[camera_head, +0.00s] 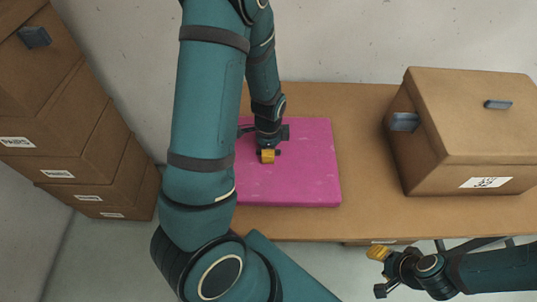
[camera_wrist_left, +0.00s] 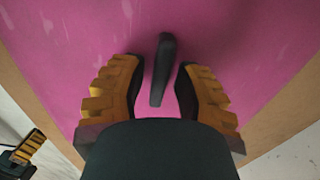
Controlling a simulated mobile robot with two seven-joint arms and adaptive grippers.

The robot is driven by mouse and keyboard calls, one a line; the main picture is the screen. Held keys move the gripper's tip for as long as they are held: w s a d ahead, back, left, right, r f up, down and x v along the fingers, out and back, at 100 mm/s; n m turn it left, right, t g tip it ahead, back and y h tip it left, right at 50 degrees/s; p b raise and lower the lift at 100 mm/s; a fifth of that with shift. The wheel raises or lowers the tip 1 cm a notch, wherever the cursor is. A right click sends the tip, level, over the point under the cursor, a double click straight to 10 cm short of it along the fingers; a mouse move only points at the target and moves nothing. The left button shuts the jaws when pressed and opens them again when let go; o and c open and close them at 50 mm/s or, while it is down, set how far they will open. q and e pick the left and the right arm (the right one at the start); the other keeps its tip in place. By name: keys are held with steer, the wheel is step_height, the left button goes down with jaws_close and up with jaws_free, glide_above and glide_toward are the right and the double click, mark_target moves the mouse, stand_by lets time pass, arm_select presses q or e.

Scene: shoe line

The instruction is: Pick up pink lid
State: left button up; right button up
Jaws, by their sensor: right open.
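The pink lid (camera_head: 308,165) lies flat on the brown table, and its pink surface fills most of the left wrist view (camera_wrist_left: 235,45). A dark bar-shaped handle (camera_wrist_left: 163,65) stands on it. My left gripper (camera_head: 267,150) is over the lid, its arm hiding the lid's left part in the head view. In the left wrist view its yellow-padded fingers (camera_wrist_left: 160,95) are apart, one on each side of the handle, with gaps showing. My right gripper (camera_head: 378,272) is open and empty in front of the table's front edge, to the right of the lid.
A brown box with a closed lid and grey handles (camera_head: 460,150) stands on the table's right side. Stacked brown boxes (camera_head: 75,140) stand at the left. Bare table (camera_head: 365,140) lies between the pink lid and the right box. A wall is behind.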

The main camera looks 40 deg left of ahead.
arm_select(q)
jaws_close()
